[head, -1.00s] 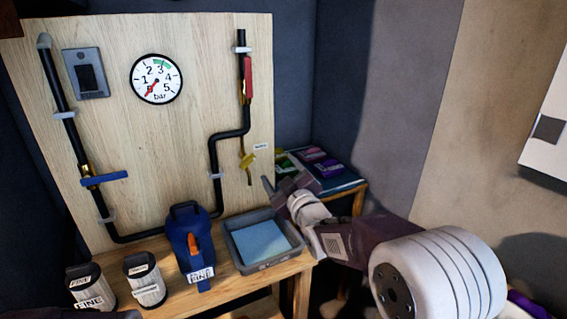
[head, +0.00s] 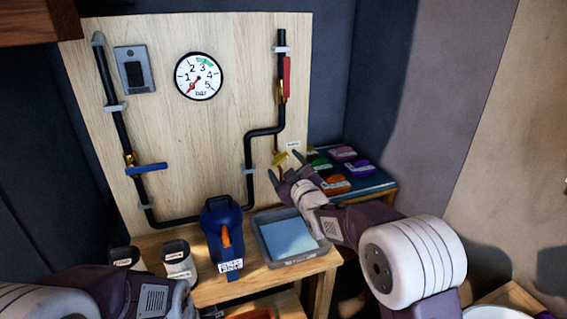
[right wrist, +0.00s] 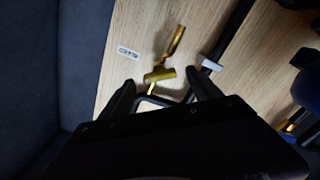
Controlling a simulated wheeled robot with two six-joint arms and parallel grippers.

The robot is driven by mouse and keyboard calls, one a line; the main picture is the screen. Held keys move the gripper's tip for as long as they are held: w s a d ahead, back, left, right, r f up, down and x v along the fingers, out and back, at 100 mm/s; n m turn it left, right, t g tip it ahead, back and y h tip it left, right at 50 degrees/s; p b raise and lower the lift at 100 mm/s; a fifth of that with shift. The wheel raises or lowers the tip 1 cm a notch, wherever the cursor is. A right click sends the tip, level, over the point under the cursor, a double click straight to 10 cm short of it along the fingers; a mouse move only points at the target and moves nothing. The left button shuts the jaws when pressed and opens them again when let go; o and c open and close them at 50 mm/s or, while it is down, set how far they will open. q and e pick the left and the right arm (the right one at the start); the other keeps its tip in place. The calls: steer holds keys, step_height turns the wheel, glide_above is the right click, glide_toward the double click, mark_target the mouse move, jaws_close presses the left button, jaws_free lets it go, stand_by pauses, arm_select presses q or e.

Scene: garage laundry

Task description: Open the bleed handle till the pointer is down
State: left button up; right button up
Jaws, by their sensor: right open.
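The yellow bleed handle (head: 280,159) sits on a short brass branch low on the right pipe, beside a small label (head: 293,145). It also shows in the right wrist view (right wrist: 160,74), slightly tilted. My right gripper (head: 284,165) is open just in front of it; in the wrist view the handle lies between and beyond the fingertips (right wrist: 161,84), with no clear contact. The gauge (head: 199,76) has its red pointer toward the lower left, at the low end of the scale. My left arm enters at the lower left; its fingers are not clearly seen.
A red lever (head: 287,77) and a blue lever (head: 146,168) are on the pipes. A blue jug (head: 221,228), grey tray (head: 263,245) and white-labelled canisters (head: 179,260) stand on the bench. Coloured packs (head: 334,184) lie on a side table at right.

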steer(key=shift+x, duration=0.85)
steer(key=c, duration=1.4)
steer(key=shift+f+n+b, duration=0.15)
steer(key=shift+n+b, duration=0.15)
steer(key=shift+b, duration=0.05)
steer(key=shift+n+b, duration=0.3)
steer(key=o, duration=1.4)
